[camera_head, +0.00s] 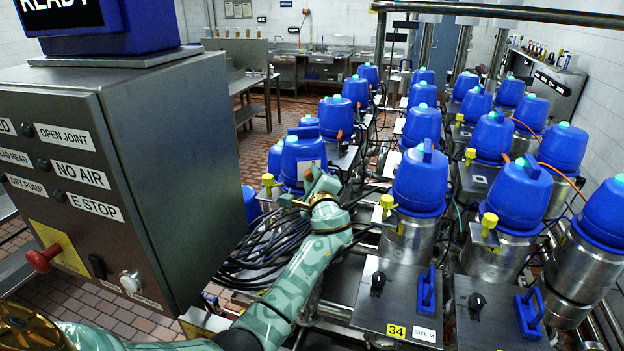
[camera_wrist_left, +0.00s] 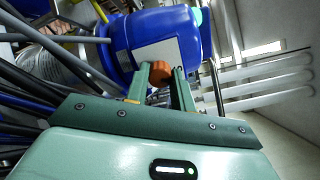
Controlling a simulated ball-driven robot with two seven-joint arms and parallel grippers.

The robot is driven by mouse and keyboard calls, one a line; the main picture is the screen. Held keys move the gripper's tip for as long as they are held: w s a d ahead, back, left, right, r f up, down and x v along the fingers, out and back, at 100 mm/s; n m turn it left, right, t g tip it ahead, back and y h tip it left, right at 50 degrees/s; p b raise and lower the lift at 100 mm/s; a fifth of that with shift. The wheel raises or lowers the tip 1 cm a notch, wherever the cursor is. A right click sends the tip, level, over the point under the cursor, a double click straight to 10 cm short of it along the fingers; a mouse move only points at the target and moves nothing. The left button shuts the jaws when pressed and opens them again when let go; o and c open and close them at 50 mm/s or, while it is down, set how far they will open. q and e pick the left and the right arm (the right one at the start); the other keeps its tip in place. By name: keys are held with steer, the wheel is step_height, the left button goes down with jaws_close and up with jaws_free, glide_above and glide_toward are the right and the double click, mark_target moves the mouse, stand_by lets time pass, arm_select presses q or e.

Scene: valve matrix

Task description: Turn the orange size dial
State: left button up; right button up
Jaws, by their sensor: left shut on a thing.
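The orange size dial (camera_wrist_left: 159,71) is a small orange knob in front of a pale panel (camera_wrist_left: 172,52) on a blue valve unit. In the left wrist view, my left gripper (camera_wrist_left: 161,78) has one finger on each side of the dial and is shut on it. In the head view, my left gripper (camera_head: 319,184) reaches up to the blue-topped valve (camera_head: 302,152) left of centre, with a bit of the orange dial (camera_head: 308,175) showing at its fingers. The gripper hides most of the dial there. My right gripper is not in view.
A grey control cabinet (camera_head: 180,165) stands close at the left. Rows of blue-topped valves (camera_head: 420,180) with yellow fittings fill the right side. Black cables (camera_head: 262,250) run beneath my left arm. Metal boxes with blue handles (camera_head: 400,300) stand at the front right.

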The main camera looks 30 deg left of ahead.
arm_select(q)
steer(key=m+p, duration=0.6)
steer(key=m, duration=0.2)
steer(key=shift+r+m, duration=0.1)
steer(key=shift+m, duration=0.2)
steer(key=shift+m+p, duration=0.45)
steer(key=shift+m, duration=1.15)
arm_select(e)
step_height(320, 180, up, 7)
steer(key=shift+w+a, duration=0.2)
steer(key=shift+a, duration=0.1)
arm_select(q)
steer(key=o, duration=1)
steer(key=shift+d, duration=0.1)
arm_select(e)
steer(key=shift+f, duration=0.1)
